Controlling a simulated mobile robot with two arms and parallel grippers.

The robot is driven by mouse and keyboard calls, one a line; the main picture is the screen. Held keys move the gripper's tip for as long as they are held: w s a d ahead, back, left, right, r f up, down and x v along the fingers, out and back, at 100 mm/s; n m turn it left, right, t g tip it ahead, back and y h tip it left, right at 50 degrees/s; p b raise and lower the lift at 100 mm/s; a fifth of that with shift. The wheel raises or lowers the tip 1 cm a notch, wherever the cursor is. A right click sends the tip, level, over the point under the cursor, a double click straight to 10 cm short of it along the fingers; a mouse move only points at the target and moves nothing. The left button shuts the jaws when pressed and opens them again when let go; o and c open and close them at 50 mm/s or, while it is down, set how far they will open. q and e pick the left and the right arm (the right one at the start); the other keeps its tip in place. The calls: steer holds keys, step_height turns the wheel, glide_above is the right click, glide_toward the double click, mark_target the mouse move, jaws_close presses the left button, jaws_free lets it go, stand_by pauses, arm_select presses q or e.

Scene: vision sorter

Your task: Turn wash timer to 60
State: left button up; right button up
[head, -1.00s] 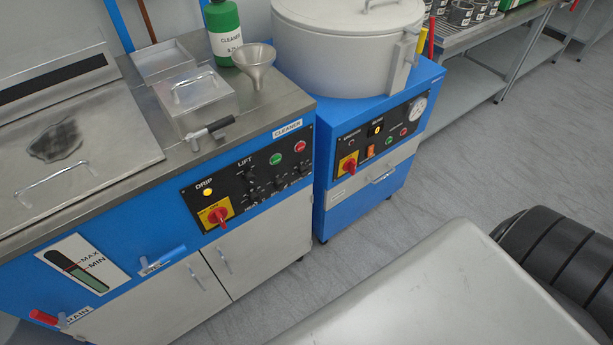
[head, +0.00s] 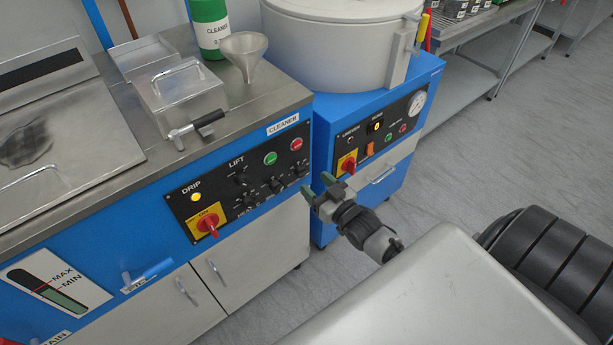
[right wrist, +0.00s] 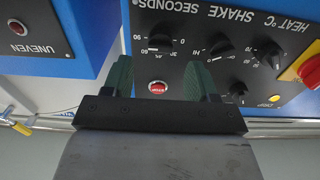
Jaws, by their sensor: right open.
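The black cleaner panel (head: 235,195) carries small black dials in the head view. The rightmost dial (head: 301,168) appears to match the dial marked SECONDS, the likely wash timer, in the right wrist view (right wrist: 160,42). There it shows upside down with marks including 30, 60 and 90; its exact setting is hard to read. My right gripper (head: 318,192) is open and empty in front of the panel's right end. In the wrist view its two green-grey fingers (right wrist: 160,72) point toward the panel, apart from the dial. My left gripper is not in view.
The SHAKE dial (right wrist: 222,46) and HEAT dial (right wrist: 270,55) sit beside it. A red button (right wrist: 158,88) shows between the fingers. The neighbouring blue machine (head: 325,140) stands close at the right. Floor is clear in front.

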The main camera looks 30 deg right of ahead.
mark_target(304, 175)
steer(key=shift+w+a, duration=0.2)
steer(key=shift+w, duration=1.9)
steer(key=shift+c, duration=0.4)
steer(key=c, duration=0.9)
steer(key=shift+o, duration=0.2)
steer(key=shift+n, duration=0.3)
steer(key=n+p, duration=0.1)
steer(key=n, duration=0.2)
steer(key=shift+a+f+n+p, duration=0.15)
steer(key=shift+n+p, duration=0.15)
steer(key=shift+n, duration=2.3)
